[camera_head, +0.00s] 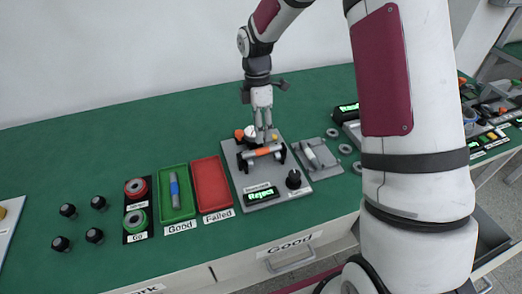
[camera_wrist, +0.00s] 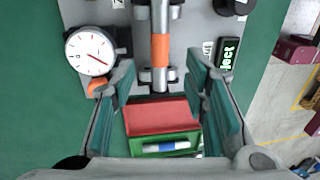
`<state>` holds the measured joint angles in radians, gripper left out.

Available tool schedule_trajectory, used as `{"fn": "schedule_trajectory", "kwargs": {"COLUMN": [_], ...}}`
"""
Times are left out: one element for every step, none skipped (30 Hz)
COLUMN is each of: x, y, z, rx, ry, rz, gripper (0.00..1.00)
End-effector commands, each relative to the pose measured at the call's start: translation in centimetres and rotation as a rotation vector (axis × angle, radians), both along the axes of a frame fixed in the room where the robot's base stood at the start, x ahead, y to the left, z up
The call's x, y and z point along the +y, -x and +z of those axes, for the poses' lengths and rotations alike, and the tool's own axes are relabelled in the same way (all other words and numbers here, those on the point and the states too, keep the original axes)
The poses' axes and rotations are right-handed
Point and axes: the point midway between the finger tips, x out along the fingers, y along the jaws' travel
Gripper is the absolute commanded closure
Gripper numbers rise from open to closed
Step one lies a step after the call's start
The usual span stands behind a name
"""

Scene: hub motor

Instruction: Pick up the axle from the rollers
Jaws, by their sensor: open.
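The axle (camera_head: 263,152), a silver rod with an orange band, rests on dark roller supports (camera_head: 243,163) on a grey gauge fixture (camera_head: 235,181). In the wrist view, the axle (camera_wrist: 160,20) runs vertically in the picture, and its orange band lies roughly between the fingertips. My gripper (camera_head: 263,137) points down over the axle. In the wrist view, my gripper (camera_wrist: 162,70) has its fingers apart, one on each side of the axle. I cannot tell the exact height gap. Part of the axle's far side is hidden by the gripper in the head view.
A dial gauge (camera_wrist: 90,51) stands close beside the left finger. A display (camera_head: 262,195) reads "Reject". Left are an empty red Failed tray (camera_head: 211,184) and a green Good tray (camera_head: 177,210) holding a blue-banded axle. A grey fixture (camera_head: 322,168) with a part stands right.

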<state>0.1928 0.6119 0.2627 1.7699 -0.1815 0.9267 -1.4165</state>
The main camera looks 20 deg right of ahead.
Motion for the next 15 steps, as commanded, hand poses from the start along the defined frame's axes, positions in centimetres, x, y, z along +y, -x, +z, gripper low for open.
{"fn": "schedule_trajectory", "kwargs": {"x": [0.0, 0.0, 0.0, 0.0, 0.0, 0.0, 0.0, 0.0, 0.0, 0.0, 0.0, 0.0, -0.1, -0.1, -0.1], "y": [0.2, 0.2, 0.2, 0.2, 0.3, 0.3, 0.3, 0.4, 0.4, 0.5, 0.5, 0.6, 0.6, 0.7, 0.7], "z": [-0.6, -0.8, -1.1, -1.2, -1.3, -1.5, -1.8, -2.1, -2.6, -3.0, -3.5, -4.1, -4.5, -5.0, -5.4], "rx": [0.003, 0.002, 0.002, 0.002, 0.002, 0.002, 0.002, 0.002, 0.003, 0.004, 0.004, 0.004, 0.004, 0.003, 0.003], "ry": [0.000, 0.000, 0.000, 0.000, 0.000, 0.000, 0.000, 0.000, 0.000, 0.000, 0.000, 0.000, 0.000, 0.000, 0.000], "rz": [0.000, 0.000, 0.000, 0.000, 0.000, 0.000, 0.000, 0.001, 0.001, 0.001, 0.001, 0.000, 0.000, 0.000, 0.000], "gripper": [0.59, 0.59, 0.59, 0.59, 0.59, 0.59, 0.59, 0.59, 0.59, 0.59, 0.59, 0.59, 0.59, 0.59, 0.59]}}
